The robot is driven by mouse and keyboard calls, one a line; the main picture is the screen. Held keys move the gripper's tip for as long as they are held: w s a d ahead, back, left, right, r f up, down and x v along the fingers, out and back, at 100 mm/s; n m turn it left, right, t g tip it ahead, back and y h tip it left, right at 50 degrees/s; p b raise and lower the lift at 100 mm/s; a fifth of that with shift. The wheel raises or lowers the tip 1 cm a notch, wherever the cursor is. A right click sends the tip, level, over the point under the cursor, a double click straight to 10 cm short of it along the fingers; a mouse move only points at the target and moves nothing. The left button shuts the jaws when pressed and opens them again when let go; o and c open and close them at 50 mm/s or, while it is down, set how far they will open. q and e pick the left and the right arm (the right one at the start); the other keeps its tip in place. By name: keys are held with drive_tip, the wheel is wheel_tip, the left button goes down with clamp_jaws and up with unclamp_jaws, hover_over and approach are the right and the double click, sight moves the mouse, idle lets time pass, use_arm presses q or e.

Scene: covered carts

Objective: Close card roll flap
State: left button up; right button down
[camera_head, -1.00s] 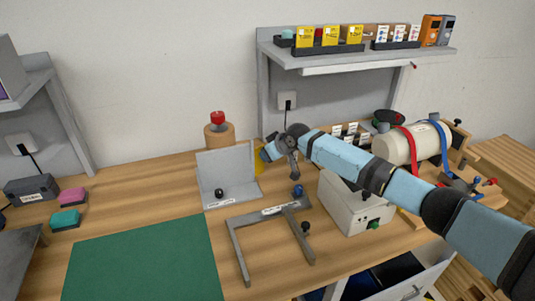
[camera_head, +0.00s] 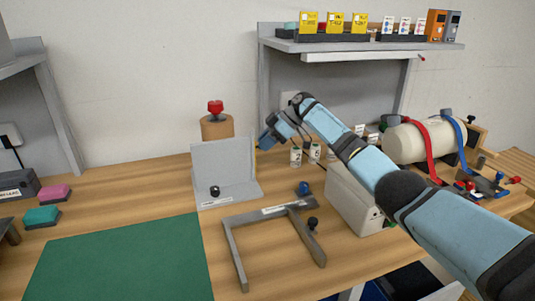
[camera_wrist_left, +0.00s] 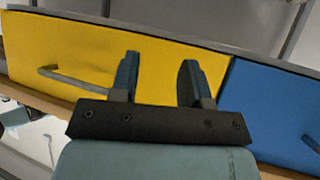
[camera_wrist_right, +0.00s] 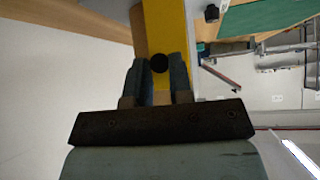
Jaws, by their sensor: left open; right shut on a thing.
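My right gripper (camera_head: 266,141) is raised behind the grey angle plate, right of the brown roll (camera_head: 217,127) with a red knob on top. In the right wrist view its fingers (camera_wrist_right: 160,68) are shut on a yellow strip-like piece with a black round knob (camera_wrist_right: 159,63). The yellow piece (camera_wrist_right: 165,22) runs away from the fingers; I cannot tell whether it is the flap. It is hidden in the head view. My left gripper (camera_wrist_left: 158,64) is open and empty, in front of a yellow panel (camera_wrist_left: 70,50) with a grey handle. It is outside the head view.
A beige box (camera_head: 352,200) and a cream tank (camera_head: 410,143) with straps stand right. A shelf (camera_head: 350,45) hangs above. The green mat (camera_head: 130,260) is clear.

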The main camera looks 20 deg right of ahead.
drive_tip(key=b, duration=0.1)
drive_tip(key=w+n+b, duration=0.1)
drive_tip(key=b, duration=0.1)
drive_tip(key=shift+d+r+g, duration=0.25)
drive_tip(key=shift+r+g, duration=0.05)
drive_tip(key=c, duration=1.5)
unclamp_jaws()
drive_tip(key=shift+w, duration=0.1)
drive_tip(key=shift+c, duration=0.2)
drive_tip(key=shift+o, duration=1.2)
drive_tip(key=shift+w+d+f, duration=0.15)
drive_tip(key=shift+w+f, duration=0.05)
use_arm(q)
drive_tip(key=shift+f+p, duration=0.4)
drive_tip(key=shift+p, duration=0.05)
use_arm(e)
drive_tip(key=v, duration=0.7)
drive_tip(key=shift+d+r, duration=0.15)
drive_tip(key=shift+r, duration=0.15)
use_arm(q)
drive_tip(key=shift+d, duration=0.1)
